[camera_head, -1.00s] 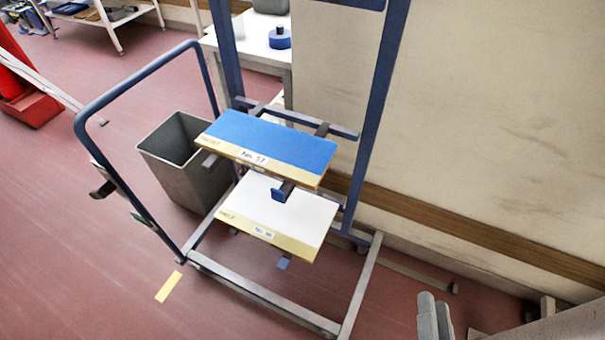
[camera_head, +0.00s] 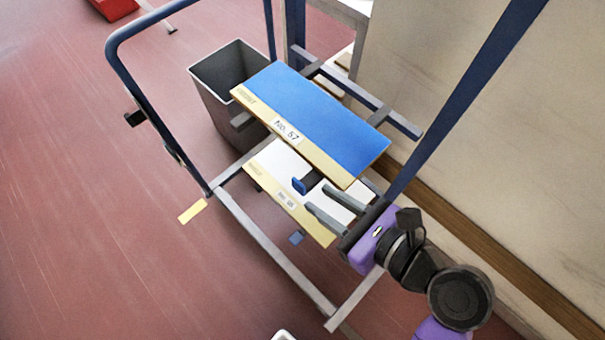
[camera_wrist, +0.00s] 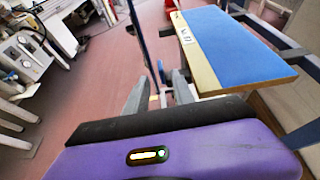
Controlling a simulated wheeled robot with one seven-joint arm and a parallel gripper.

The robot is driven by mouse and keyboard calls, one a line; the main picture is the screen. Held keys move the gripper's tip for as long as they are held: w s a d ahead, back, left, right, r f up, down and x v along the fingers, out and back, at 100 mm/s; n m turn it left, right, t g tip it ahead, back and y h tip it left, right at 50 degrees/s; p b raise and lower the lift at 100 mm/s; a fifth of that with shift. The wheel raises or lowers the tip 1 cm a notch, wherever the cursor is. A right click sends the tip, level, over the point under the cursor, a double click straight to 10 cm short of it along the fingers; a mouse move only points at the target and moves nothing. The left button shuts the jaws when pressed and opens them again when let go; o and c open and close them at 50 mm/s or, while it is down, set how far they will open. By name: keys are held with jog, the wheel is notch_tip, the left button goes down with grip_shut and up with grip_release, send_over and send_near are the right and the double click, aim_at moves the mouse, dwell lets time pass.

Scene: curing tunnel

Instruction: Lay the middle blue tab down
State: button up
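A small blue tab (camera_head: 299,186) stands up at the end of a dark bar between the upper blue board (camera_head: 325,110) and the lower white board (camera_head: 275,158). I see a gap between the fingers and the tab.
A blue-framed rack (camera_head: 262,248) carries both boards, with an upright post (camera_head: 455,105) close to my arm. A grey bin (camera_head: 218,92) stands behind the rack. The wall (camera_head: 430,50) is at the right. Red floor at the left is open.

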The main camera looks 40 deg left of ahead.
aim_at(305, 189)
jog(key=shift+b+x, duration=0.45)
jog(key=shift+x, duration=3.45)
jog(key=shift+c, duration=0.2)
grip_shut()
